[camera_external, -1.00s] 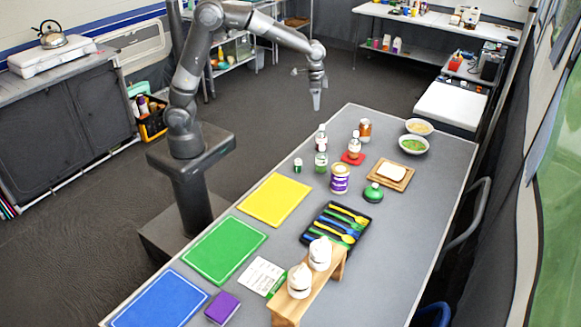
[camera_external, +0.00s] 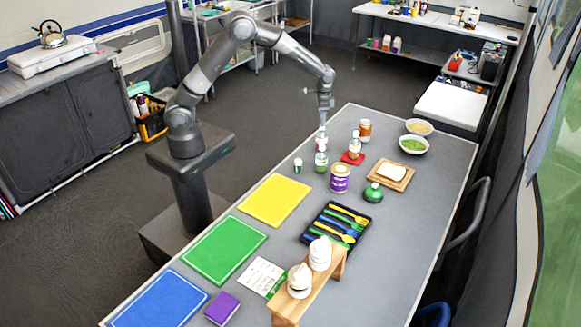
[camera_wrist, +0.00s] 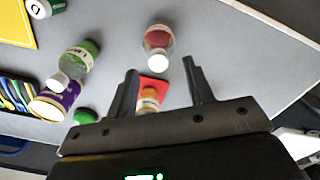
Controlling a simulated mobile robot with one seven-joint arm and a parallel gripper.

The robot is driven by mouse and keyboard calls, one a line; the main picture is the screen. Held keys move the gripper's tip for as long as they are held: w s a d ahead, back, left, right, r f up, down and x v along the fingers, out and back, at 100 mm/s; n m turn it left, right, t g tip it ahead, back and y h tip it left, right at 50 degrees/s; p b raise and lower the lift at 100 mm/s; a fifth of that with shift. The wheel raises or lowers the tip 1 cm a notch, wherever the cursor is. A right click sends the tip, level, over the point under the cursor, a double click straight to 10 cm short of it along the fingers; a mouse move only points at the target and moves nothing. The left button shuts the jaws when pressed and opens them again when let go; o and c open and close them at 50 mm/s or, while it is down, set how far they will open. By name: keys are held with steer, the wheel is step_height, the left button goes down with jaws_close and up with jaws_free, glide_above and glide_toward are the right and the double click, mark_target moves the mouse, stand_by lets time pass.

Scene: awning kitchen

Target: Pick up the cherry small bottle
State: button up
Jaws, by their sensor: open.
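A small clear bottle with red contents and a white cap, which looks like the cherry small bottle, stands on the grey table (camera_wrist: 232,40) in the wrist view (camera_wrist: 158,38). In the external view this bottle (camera_external: 321,141) is just below my gripper, which partly covers it. My gripper (camera_wrist: 160,66) is open and empty, pointing down above the table's far end. In the wrist view the bottle lies just beyond the fingertips, apart from them. I cannot read its label.
Close by stand a green-labelled bottle (camera_external: 321,158), a white-capped bottle (camera_external: 354,146) on a red mat (camera_external: 353,158), an orange-brown jar (camera_external: 365,130) and a purple jar (camera_external: 340,180). A small green jar (camera_external: 298,165) is to the left. The yellow mat (camera_external: 275,199) is bare.

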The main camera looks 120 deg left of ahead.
mark_target(322, 138)
step_height(322, 138, down, 5)
steer(key=shift+w+d+r, duration=0.1)
steer(key=shift+r, duration=0.1)
steer(key=shift+c, duration=0.6)
jaws_close()
